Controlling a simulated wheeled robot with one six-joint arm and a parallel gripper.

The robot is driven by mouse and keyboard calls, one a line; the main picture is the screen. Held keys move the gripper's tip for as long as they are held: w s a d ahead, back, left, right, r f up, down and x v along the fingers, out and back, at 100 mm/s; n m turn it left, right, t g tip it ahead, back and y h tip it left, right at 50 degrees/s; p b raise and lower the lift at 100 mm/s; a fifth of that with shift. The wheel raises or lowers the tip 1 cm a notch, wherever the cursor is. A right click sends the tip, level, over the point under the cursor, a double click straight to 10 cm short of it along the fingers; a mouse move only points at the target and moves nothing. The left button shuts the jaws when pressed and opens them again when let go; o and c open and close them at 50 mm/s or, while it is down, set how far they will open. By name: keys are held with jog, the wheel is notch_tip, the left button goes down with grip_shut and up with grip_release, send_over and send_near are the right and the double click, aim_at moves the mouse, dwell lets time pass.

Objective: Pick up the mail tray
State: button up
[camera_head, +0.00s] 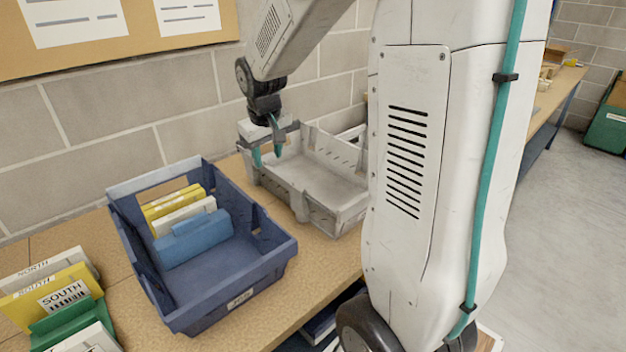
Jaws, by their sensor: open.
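A grey tray (345,212) stands on the wooden bench, with its right side hidden behind my arm. Its visible floor looks empty. A blue tray (281,262) stands in front and to the left, with yellow, white and blue items inside. I cannot tell by a label which of the two is the mail tray. My gripper (267,154) points down at the left back corner of the grey tray. Its teal fingers are open and apart, near the tray's wall. I cannot tell whether they touch it or straddle it.
Upright cards (62,290) marked NORTH and SOUTH stand at the bench's left front. A block wall with a notice board (130,27) runs close behind the bench. A green bin (607,125) stands far right. The floor (560,220) at right is clear.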

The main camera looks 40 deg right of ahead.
send_over(275, 172)
jog(key=f, duration=0.5)
jog(key=shift+s+a, duration=0.25)
jog(key=shift+s, duration=0.1)
jog(key=x, duration=0.7)
jog(key=shift+s+a+f, duration=0.1)
jog(key=shift+s+f, duration=0.1)
jog(key=shift+s, duration=0.1)
grip_shut()
